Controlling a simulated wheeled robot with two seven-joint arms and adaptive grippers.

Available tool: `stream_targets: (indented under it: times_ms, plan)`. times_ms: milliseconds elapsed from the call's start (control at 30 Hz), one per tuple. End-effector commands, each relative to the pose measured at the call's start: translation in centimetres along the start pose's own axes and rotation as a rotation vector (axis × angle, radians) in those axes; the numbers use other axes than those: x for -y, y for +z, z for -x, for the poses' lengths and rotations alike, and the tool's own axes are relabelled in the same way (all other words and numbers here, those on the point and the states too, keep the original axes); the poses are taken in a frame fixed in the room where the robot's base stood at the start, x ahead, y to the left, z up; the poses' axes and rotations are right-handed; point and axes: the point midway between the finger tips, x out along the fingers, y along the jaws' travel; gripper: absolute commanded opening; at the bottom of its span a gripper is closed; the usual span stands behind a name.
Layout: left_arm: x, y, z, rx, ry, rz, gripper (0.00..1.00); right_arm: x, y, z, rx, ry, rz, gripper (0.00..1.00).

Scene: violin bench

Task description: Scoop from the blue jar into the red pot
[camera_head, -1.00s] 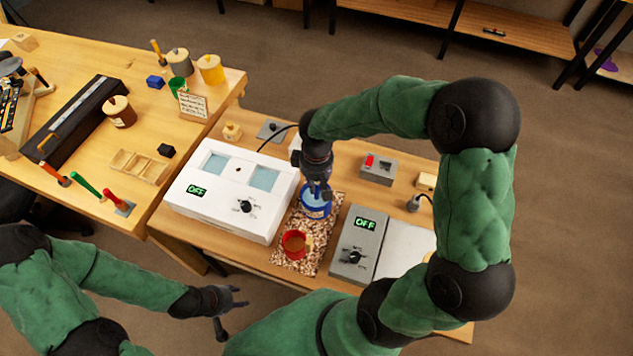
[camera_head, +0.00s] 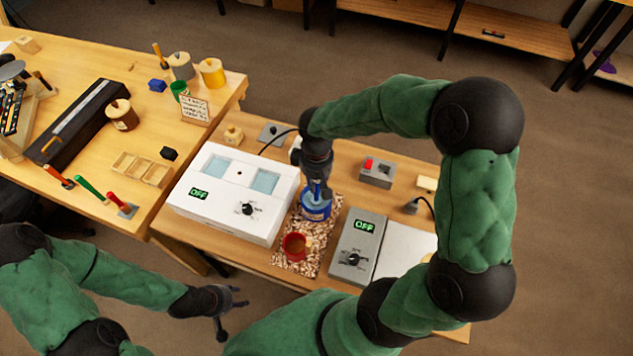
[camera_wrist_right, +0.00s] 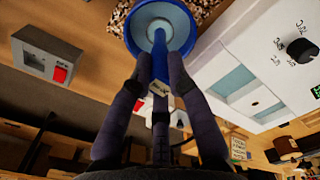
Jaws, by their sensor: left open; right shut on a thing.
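The blue jar (camera_head: 317,211) stands open on a speckled mat (camera_head: 321,234). The red pot (camera_head: 295,246) stands in front of it on the same mat, with something brown inside. My right gripper (camera_head: 318,191) is above the jar, shut on a blue scoop. In the right wrist view the scoop's blue handle (camera_wrist_right: 160,58) runs from between my fingers (camera_wrist_right: 159,85) into the jar (camera_wrist_right: 184,40), which has a pale inside. The scoop's bowl cannot be made out clearly. My left gripper (camera_head: 230,308) is open and empty, low in front of the bench.
A white box with an OFF display (camera_head: 222,205) stands close left of the mat, and a grey box with an OFF display (camera_head: 357,245) close right. A small grey box with a red switch (camera_head: 377,172) is behind. The left table (camera_head: 150,95) holds jars and tools.

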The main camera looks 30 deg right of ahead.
Motion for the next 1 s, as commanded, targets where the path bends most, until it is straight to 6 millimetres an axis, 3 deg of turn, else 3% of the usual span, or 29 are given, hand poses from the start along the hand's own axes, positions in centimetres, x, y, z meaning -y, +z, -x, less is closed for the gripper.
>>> stream_targets:
  times_ms: [1000]
  plan:
    - [-2.4,0.2,6.6,0.000,0.000,0.000,0.47,0.0,0.0,9.0,0.000,0.000,0.000,0.00]
